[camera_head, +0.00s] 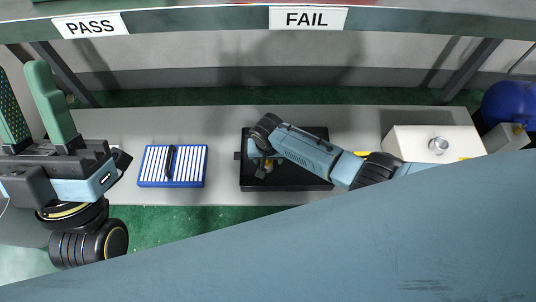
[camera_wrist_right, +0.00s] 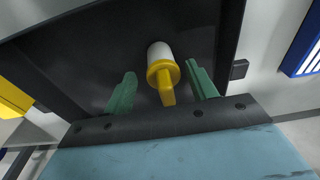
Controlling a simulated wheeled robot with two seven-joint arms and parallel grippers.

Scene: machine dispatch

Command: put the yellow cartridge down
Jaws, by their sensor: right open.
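The yellow cartridge (camera_wrist_right: 160,68), a white cylinder with a yellow collar and tab, is in the black tray in the right wrist view. Its tab lies between the green fingers of my right gripper (camera_wrist_right: 162,92), which is open, with gaps on both sides. In the head view the right gripper (camera_head: 262,169) is low over the black tray (camera_head: 312,184), mostly hidden by its own wrist.
A blue rack with white slats (camera_head: 190,168) stands left of the tray on the grey table (camera_head: 222,130). A white box with a round knob (camera_head: 408,145) and a blue round object (camera_head: 508,102) are at the right. A shelf edge with PASS (camera_head: 90,26) and FAIL (camera_head: 308,18) signs runs above.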

